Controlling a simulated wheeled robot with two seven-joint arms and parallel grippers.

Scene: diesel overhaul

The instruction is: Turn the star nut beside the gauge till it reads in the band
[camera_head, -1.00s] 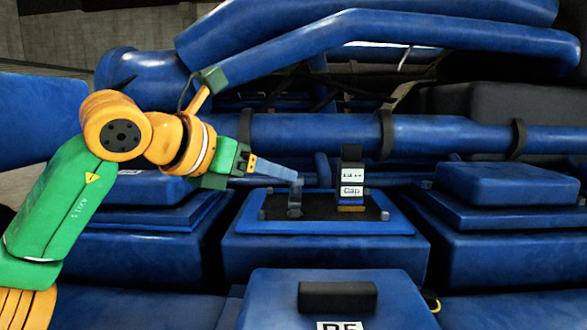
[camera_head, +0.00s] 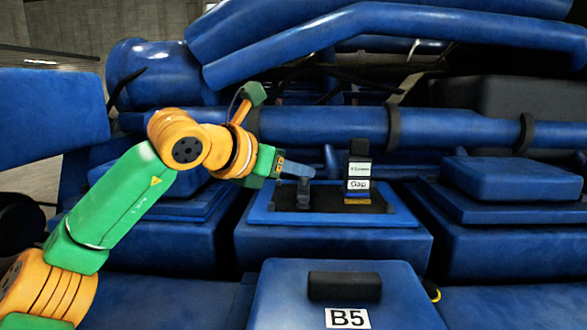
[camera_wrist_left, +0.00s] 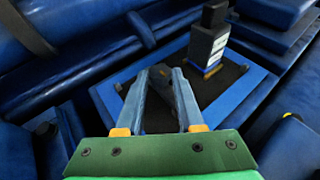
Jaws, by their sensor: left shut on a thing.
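The gauge (camera_head: 358,183) is an upright black block with white labels, one reading "Gap", and a yellowish strip at its foot. It also shows in the left wrist view (camera_wrist_left: 207,45). Its reading is too small to make out. The star nut (camera_head: 303,197) is a small dark piece left of the gauge on a blue-rimmed dark tray (camera_head: 330,219). My left gripper (camera_head: 309,173) reaches in from the left, at the nut's top. In the left wrist view its fingers (camera_wrist_left: 161,74) close on the dark nut, whose shape is mostly hidden between them. My right gripper is out of view.
A blue cover (camera_head: 400,290) marked B5 with a black handle stands in front. Blue pipes (camera_head: 320,127) run behind the tray, and a raised blue block (camera_head: 510,178) stands at right. The space above the tray's front is clear.

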